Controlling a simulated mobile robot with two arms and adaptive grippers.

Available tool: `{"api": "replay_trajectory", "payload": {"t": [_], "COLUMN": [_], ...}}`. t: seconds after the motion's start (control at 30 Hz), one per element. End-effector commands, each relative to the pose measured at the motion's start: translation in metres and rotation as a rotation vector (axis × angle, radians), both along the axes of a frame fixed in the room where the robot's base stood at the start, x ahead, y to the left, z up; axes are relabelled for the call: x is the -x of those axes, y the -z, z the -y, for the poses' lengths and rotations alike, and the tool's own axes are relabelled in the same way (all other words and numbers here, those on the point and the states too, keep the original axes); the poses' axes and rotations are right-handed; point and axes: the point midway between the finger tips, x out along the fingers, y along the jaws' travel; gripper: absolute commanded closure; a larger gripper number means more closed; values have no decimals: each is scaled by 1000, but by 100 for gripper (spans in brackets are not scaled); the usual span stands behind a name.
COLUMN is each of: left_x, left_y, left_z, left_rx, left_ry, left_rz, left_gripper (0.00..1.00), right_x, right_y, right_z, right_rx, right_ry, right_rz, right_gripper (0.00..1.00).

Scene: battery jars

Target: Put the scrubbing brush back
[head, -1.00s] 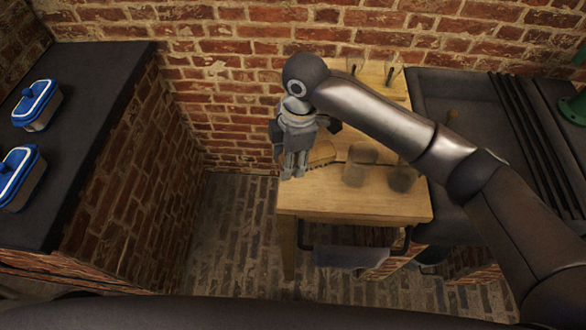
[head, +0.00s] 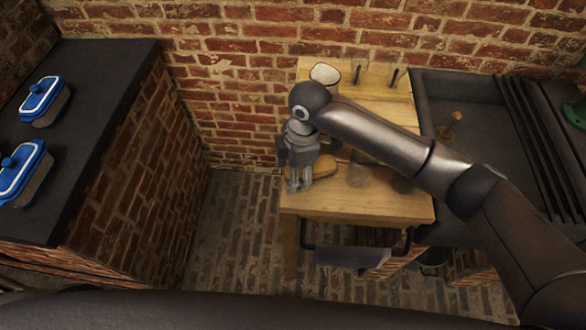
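The scrubbing brush seems to be the tan wooden block (head: 323,166) on the left part of the wooden table (head: 350,208). It is partly hidden behind my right gripper. My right gripper (head: 300,187) points down over the table's left side, its fingertips close in front of the block's left end. The two grey fingers are near each other with a narrow gap. I cannot tell whether they touch or grip the block. My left gripper is not in view.
Blurred jar-like objects (head: 359,174) stand right of the block, under my arm. A white mug (head: 325,74) stands at the table's back. A dark sink (head: 440,95) holds a brass-coloured item (head: 449,127). Blue-lidded boxes (head: 22,168) stand on the left counter (head: 95,105).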

Motion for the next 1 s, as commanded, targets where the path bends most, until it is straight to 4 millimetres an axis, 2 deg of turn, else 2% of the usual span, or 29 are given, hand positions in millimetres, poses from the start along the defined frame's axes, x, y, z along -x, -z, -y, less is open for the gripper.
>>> {"api": "replay_trajectory", "payload": {"t": [0.3,0.43,0.57,0.8,1.0], "left_x": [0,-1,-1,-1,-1], "left_y": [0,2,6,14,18], "left_z": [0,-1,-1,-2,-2], "left_rx": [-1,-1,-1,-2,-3], "left_ry": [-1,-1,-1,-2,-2], "left_rz": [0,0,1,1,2], "left_gripper": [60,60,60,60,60], "right_x": [0,-1,-3,-5,-6], "right_y": [-1,-10,-32,-84,-113], "right_z": [0,0,3,10,13], "right_rx": [0,-3,-2,-2,0], "right_ry": [0,0,0,0,0], "right_rz": [1,1,5,4,1], "right_gripper": [37,37,37,37,37]}}
